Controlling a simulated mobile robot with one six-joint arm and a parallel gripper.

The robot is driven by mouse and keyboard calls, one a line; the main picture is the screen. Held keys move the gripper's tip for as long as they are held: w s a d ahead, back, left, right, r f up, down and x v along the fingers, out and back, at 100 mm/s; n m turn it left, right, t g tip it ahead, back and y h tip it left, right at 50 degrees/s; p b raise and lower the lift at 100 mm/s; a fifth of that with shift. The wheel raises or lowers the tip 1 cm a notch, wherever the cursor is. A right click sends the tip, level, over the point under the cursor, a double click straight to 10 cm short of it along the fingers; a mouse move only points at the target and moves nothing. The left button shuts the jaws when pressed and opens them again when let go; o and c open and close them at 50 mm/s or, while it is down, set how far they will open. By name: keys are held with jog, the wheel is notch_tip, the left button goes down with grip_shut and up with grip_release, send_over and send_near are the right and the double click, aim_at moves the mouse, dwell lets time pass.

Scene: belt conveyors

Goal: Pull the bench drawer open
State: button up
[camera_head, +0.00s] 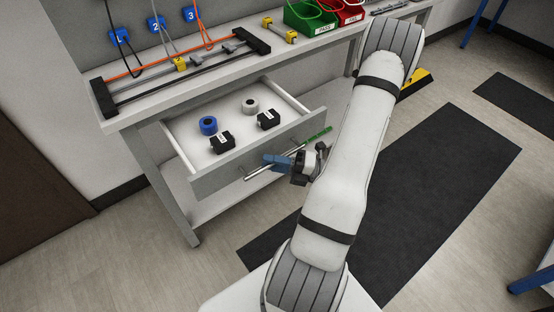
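The bench drawer (258,151) is pulled out from under the workbench, its inside exposed. Inside it lie a blue roll (208,125), a grey-white roll (250,106) and two small black boxes, one at the front (222,142) and one to the right (268,121). A silver bar handle (258,173) runs along the drawer front. Whether the fingers are closed on the bar is too small to tell.
The workbench top (135,119) carries a black-ended rod fixture (180,70), a green bin (310,18) and a red bin (348,14). A lower shelf (195,200) sits below the drawer. Dark mats (440,180) cover the floor at right. A yellow-black object (416,82) stands behind my arm.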

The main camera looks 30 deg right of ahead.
jog(key=shift+o, duration=0.7)
jog(key=shift+d, duration=0.15)
jog(key=v, duration=0.7)
jog(key=shift+s+d, duration=0.3)
